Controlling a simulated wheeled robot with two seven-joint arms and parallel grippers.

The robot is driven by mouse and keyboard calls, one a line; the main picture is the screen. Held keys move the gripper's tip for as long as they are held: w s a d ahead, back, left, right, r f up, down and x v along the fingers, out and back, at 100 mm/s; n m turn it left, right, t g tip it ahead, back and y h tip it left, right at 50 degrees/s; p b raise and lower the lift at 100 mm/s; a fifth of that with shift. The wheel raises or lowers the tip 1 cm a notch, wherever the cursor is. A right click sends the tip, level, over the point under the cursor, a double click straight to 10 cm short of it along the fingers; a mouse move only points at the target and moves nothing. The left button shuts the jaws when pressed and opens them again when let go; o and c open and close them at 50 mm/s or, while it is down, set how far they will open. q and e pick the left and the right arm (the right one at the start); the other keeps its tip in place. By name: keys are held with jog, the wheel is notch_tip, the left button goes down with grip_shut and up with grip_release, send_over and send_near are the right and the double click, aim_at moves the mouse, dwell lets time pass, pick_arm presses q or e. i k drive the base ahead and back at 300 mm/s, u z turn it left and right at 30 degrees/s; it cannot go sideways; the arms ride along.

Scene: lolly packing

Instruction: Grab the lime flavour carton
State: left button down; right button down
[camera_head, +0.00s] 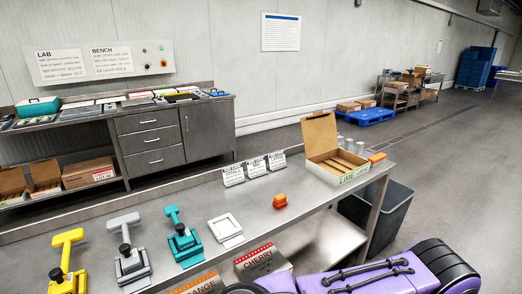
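The lime carton (323,169) is a white box with a green LIME label, standing on the far right end of the steel bench. Its brown cardboard lid stands open at the back, and light brown strips or dividers show inside. Neither of my grippers shows in the head view. A purple and black part, likely my own arm, fills the lower right, well in front of the carton and apart from it.
On the steel bench (130,205) stand yellow (68,262), grey (128,250) and teal (182,240) hand tools, a white frame (225,228), an orange piece (280,201) and small signs (256,167). Cherry (262,262) and orange (197,285) cartons sit at the front. A grey bin (380,212) stands right.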

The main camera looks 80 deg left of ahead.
aim_at(338, 166)
jog(key=u, duration=1.65)
jog(key=k, duration=0.55)
jog(key=z, duration=1.05)
jog(key=i, duration=2.95)
jog(key=u, duration=1.5)
jog(key=i, duration=0.8)
jog(key=u, duration=0.95)
